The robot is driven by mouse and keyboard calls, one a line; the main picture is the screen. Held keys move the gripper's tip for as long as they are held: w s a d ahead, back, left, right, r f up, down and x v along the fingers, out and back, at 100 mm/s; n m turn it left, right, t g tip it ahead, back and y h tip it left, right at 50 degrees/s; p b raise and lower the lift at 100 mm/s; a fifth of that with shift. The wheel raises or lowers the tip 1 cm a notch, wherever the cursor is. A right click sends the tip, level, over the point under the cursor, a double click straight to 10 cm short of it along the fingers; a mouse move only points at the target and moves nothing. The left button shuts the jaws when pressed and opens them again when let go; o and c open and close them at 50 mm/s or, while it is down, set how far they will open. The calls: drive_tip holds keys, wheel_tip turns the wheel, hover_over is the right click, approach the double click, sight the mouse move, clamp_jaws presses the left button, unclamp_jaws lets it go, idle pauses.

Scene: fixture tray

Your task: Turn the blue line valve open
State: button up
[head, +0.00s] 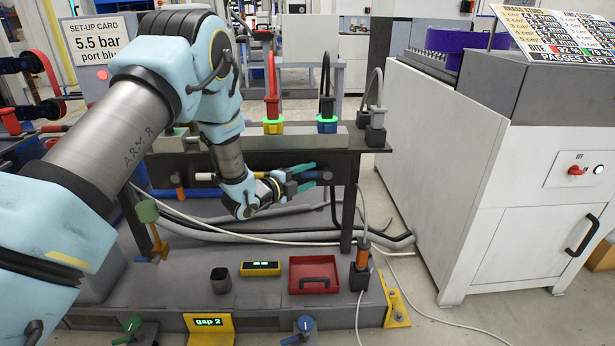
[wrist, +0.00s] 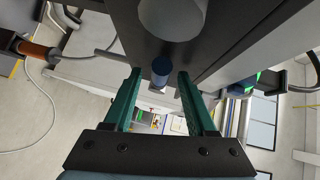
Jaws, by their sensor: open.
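A valve with a blue handle (head: 304,325) stands at the front edge of the grey base, low in the head view. Its handle looks angled, but its open or shut setting cannot be told. My gripper (head: 314,176) is open beside the dark upper beam, well above and behind that valve. In the wrist view its two green fingers (wrist: 159,76) are spread, with a short blue cylinder (wrist: 160,70) between or just beyond their tips. They do not visibly grip it. Whether this cylinder belongs to the blue line cannot be told.
A green-handled valve (head: 132,325) stands front left, near a yellow "gap 2" display (head: 208,326). A red tray (head: 314,287), a yellow device (head: 260,268) and a dark cup (head: 221,280) sit on the base. Cables run behind them. A white cabinet (head: 480,180) stands right.

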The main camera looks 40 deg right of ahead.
clamp_jaws()
idle(0.3)
idle(1.1)
